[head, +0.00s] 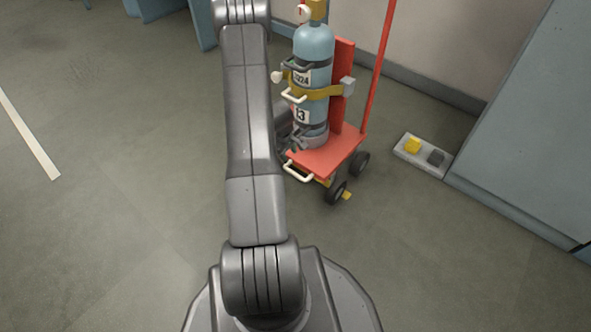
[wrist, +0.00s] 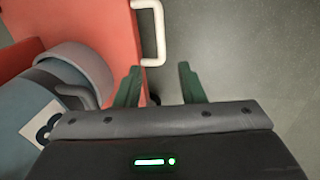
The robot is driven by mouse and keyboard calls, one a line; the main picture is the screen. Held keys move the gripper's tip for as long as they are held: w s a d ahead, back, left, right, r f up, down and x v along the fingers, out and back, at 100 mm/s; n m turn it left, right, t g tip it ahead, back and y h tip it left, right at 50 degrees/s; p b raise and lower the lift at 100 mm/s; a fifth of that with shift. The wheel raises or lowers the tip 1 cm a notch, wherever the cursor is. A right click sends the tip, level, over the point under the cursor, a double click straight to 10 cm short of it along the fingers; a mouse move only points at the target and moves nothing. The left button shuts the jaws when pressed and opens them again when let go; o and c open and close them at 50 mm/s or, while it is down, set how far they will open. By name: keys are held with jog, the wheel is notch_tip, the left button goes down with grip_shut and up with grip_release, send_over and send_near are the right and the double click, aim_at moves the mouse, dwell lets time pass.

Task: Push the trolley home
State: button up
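The red trolley (head: 335,157) stands on the floor right of my arm, on black wheels. It carries an upright blue gas cylinder (head: 314,50), held by a yellow strap (head: 316,91). A white handle (head: 298,172) sticks out from the low front edge of the trolley's deck. In the wrist view the red deck (wrist: 95,20) fills the upper left, and the white handle (wrist: 158,35) lies just beyond my fingertips. My gripper (wrist: 160,75) is open, with its green fingers apart and nothing between them. In the head view my arm mostly hides it.
A pale floor plate (head: 420,156) with a yellow and a dark block lies right of the trolley, by the wall. A blue-grey cabinet (head: 535,130) stands at the right. The floor at left and front right is clear, with a white line (head: 28,135) at far left.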

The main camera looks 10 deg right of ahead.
aim_at(294, 173)
jog(key=f+b, duration=0.1)
jog(key=f, duration=0.3)
jog(key=w+d+f+b, duration=0.1)
jog(key=f+b, duration=0.1)
jog(key=f, duration=0.2)
jog(key=d+f+b, duration=0.1)
jog(key=f+b, duration=0.1)
jog(key=f, duration=0.2)
jog(key=shift+w+f, duration=0.2)
jog(key=shift+f, duration=0.1)
jog(key=shift+c, duration=0.3)
grip_shut()
